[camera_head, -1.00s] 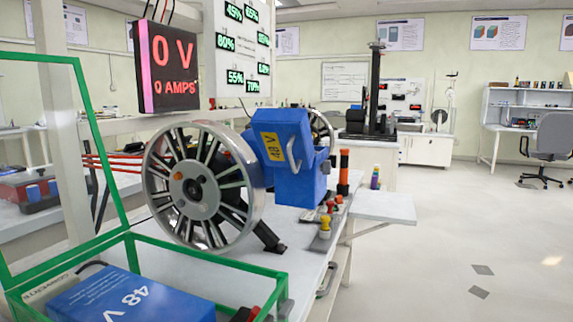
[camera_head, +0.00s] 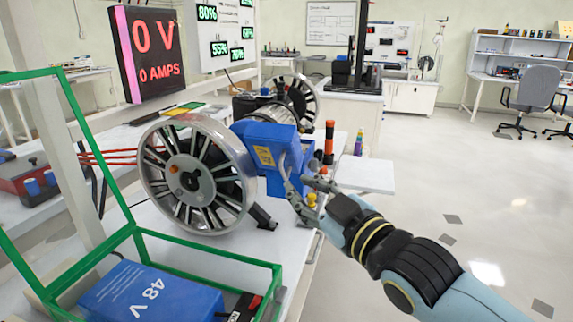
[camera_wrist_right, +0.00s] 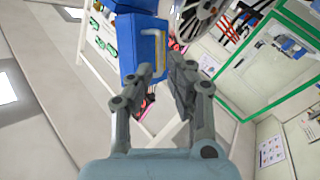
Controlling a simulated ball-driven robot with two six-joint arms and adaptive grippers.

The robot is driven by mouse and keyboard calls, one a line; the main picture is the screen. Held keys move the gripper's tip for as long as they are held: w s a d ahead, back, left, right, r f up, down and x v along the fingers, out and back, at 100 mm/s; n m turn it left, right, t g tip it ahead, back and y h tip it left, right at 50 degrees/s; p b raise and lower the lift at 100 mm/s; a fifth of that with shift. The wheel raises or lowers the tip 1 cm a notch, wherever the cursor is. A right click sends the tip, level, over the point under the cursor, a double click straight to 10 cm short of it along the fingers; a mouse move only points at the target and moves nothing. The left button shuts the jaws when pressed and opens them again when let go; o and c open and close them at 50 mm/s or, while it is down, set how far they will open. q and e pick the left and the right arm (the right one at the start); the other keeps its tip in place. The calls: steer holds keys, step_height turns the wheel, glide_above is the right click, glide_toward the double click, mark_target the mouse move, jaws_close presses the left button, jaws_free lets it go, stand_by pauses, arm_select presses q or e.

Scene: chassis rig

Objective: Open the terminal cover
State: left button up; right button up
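The terminal cover is a blue boxy part (camera_head: 262,152) with a yellow label, on the motor behind the spoked wheel (camera_head: 197,175). It looks shut. A pale handle (camera_head: 283,163) is on its right side. My right gripper (camera_head: 303,184) is just to the right of and below the cover, fingers pointing at it. In the right wrist view the blue cover (camera_wrist_right: 148,52) and its pale handle (camera_wrist_right: 158,44) lie ahead of the spread fingers (camera_wrist_right: 165,72). The gripper is open and empty. Whether a fingertip touches the handle I cannot tell. My left gripper is not in view.
A green frame box (camera_head: 205,255) holds a blue 48 V battery (camera_head: 150,295) at the front left. An orange-and-black cylinder (camera_head: 329,142) stands behind the gripper. A red display (camera_head: 150,52) reads 0 V, 0 AMPS. The floor to the right is free.

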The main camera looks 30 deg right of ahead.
mark_target(285, 175)
steer(key=w, duration=0.5)
steer(key=shift+w+a+b, duration=0.1)
steer(key=shift+w+b, duration=0.25)
steer(key=shift+w, duration=0.05)
jaws_close()
